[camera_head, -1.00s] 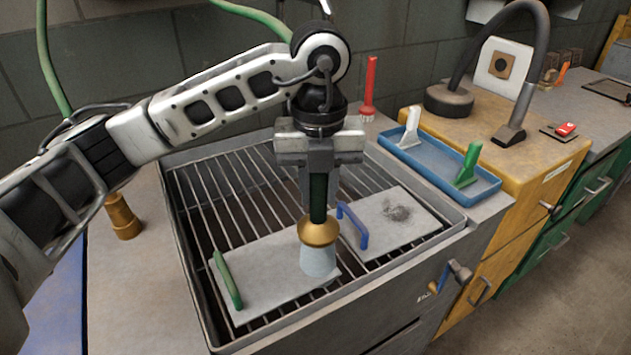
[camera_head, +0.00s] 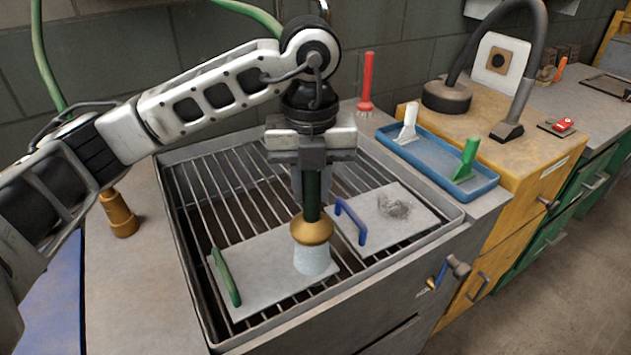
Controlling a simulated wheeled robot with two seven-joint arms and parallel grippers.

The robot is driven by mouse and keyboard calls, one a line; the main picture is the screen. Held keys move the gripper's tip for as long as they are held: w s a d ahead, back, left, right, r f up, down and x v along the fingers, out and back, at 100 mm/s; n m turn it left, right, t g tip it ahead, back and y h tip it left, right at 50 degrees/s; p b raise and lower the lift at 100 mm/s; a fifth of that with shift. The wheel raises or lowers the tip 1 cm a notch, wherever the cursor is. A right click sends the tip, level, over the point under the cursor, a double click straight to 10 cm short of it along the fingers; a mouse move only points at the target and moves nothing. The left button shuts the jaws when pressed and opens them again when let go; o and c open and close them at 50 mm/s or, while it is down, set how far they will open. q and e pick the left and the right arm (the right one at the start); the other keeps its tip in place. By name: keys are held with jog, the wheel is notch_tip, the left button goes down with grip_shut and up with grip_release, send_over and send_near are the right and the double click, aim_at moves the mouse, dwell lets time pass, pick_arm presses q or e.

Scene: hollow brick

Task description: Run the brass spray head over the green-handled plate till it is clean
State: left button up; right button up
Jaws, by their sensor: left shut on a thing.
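My left gripper (camera_head: 312,172) is shut on the dark green grip of the brass spray head (camera_head: 312,230). The spray head points down over the right part of the green-handled plate (camera_head: 262,276), and a pale cone of spray comes from it. The plate lies flat on the sink's bar rack, with its green handle (camera_head: 226,277) at the left end. Its visible surface looks plain grey with no dark patch; the part behind the spray is hard to see. My right gripper is not in view.
A blue-handled plate (camera_head: 425,220) with a dark smudge lies on the same rack (camera_head: 205,200), to the right. A blue tray (camera_head: 485,190) holds a white-handled and a green-handled tool. A red brush (camera_head: 366,85) stands behind. A brass fitting (camera_head: 120,215) stands left of the sink.

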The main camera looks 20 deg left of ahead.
pick_arm(q)
jog(key=shift+s+a, duration=0.75)
jog(key=shift+s, duration=0.2)
jog(key=shift+s+a+b, duration=0.3)
jog(key=shift+s+a, duration=0.45)
jog(key=shift+s, duration=0.2)
jog(key=shift+s+a+b, duration=0.3)
jog(key=shift+s+a, duration=0.4)
jog(key=shift+s, duration=0.2)
jog(key=w+a, duration=1)
jog(key=a, duration=0.2)
jog(key=shift+b, duration=0.3)
jog(key=shift+a, duration=0.1)
dwell(0.6)
jog(key=shift+s, duration=0.15)
